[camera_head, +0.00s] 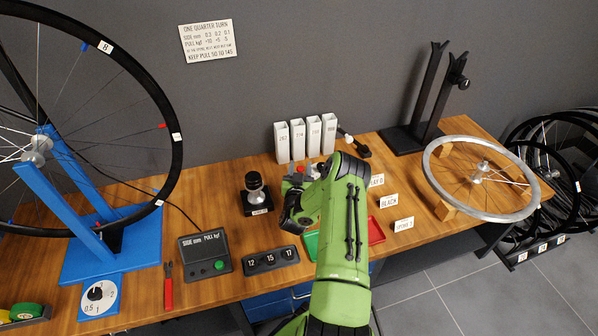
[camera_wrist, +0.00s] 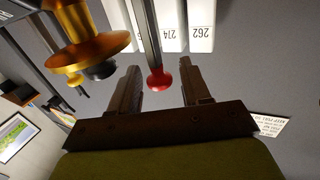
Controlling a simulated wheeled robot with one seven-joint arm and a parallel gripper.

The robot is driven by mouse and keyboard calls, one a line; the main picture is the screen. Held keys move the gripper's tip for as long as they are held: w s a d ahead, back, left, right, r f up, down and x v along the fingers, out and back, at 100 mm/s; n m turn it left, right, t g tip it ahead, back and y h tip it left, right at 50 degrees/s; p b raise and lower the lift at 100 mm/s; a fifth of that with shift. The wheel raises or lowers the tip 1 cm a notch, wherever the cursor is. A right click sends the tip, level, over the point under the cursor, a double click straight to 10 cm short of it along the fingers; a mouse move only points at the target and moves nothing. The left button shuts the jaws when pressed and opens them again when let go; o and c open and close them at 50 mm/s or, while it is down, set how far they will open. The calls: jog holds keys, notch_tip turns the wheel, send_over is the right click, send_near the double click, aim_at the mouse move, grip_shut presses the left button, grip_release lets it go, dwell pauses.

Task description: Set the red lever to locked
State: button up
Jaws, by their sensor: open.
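The red lever shows in the wrist view as a red ball knob (camera_wrist: 159,78) on the end of a grey metal rod. The knob lies between the two open fingers of my gripper (camera_wrist: 161,86), with a gap visible on both sides. In the head view a small red spot, the knob (camera_head: 300,169), shows beside my gripper (camera_head: 297,178), in front of the white boxes. My green arm hides most of the lever's surroundings there. I cannot tell the locked setting or any marking from these frames.
A gold, stepped round part (camera_wrist: 90,40) is close on the left in the wrist view. White numbered boxes (camera_head: 298,142) stand behind my gripper. A black-based fixture with a silver knob (camera_head: 255,186) stands left. A blue wheel stand (camera_head: 75,195) and a silver rim (camera_head: 432,178) flank the bench.

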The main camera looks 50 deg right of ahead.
jog(key=shift+w, duration=0.1)
jog(key=shift+c, duration=0.3)
grip_shut()
jog(key=shift+d+r+p, duration=0.1)
jog(key=shift+r+p, duration=0.1)
jog(key=shift+p, duration=0.5)
jog(key=p, duration=0.1)
jog(key=g+p, duration=0.1)
jog(key=shift+w+d+r+y+p, duration=0.15)
jog(key=shift+w+y+p, duration=0.15)
jog(key=w+d+f+g+y+p, duration=0.1)
jog(key=p, duration=0.1)
jog(key=w+d+f+n+g+y+p, duration=0.1)
jog(key=w+p, duration=0.1)
jog(key=w+d+f+n+g+y+p, duration=0.1)
jog(key=w+g+y+p, duration=0.1)
jog(key=shift+w+f, duration=0.1)
jog(key=shift+w, duration=0.05)
jog(key=b, duration=0.1)
jog(key=w+f+b, duration=0.1)
jog(key=b, duration=0.1)
jog(key=shift+d+f, duration=0.1)
jog(key=shift+d, duration=0.15)
